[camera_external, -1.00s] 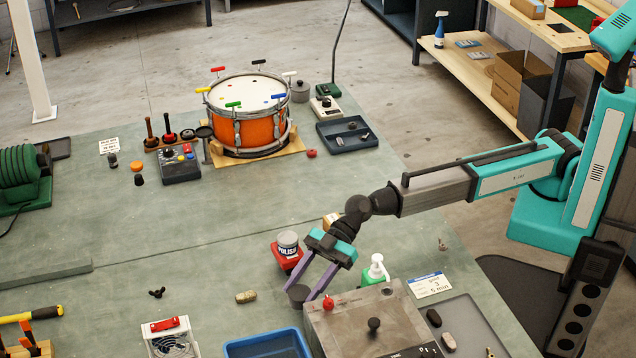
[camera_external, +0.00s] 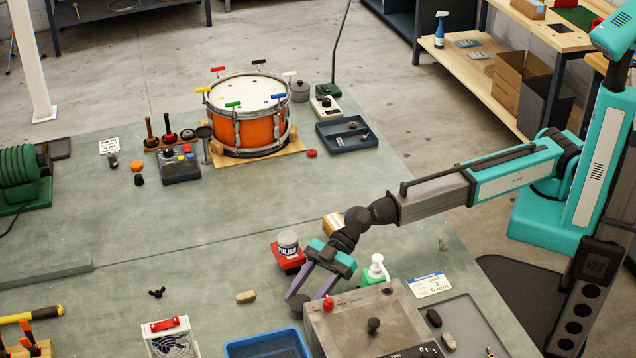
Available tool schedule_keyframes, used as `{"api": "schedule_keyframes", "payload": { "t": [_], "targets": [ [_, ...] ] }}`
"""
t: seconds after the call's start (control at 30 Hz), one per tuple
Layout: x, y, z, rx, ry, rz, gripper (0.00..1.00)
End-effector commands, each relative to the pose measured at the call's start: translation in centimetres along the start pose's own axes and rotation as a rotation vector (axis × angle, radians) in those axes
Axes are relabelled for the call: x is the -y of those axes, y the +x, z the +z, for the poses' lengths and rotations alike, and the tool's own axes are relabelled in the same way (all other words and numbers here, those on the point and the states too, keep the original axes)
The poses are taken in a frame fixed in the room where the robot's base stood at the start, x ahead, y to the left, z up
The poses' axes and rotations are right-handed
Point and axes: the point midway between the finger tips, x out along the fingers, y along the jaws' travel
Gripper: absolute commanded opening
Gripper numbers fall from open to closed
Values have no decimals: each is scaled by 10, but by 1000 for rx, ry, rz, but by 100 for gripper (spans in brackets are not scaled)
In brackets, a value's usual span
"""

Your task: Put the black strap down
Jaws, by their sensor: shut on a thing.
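My gripper (camera_external: 306,304) points down at the front middle of the bench, just behind the grey metal box. Its purple fingers are shut on a small dark round thing, which I take to be the black strap (camera_external: 296,307). The strap is low, close to the bench top (camera_external: 200,260); I cannot tell whether it touches. The box and the fingers hide part of it.
The grey box (camera_external: 345,325) with a red knob stands right beside the fingers. A blue tray (camera_external: 240,349) is in front. The bench to the left is mostly clear.

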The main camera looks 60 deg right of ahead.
Motion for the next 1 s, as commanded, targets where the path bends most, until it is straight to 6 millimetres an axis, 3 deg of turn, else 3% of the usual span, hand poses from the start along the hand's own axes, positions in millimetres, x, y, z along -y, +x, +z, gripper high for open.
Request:
{"api": "schedule_keyframes", "payload": {
  "t": [0.27, 0.3, 0.4, 1.0],
  "targets": [
    [0, 1, 3, 0, 0, 0, 22],
    [0, 1, 2, 0, 0, 0, 49],
    [0, 1, 2, 0, 0, 0, 62],
    [0, -7, 1, 0, 0, 0, 62]
  ]
}}
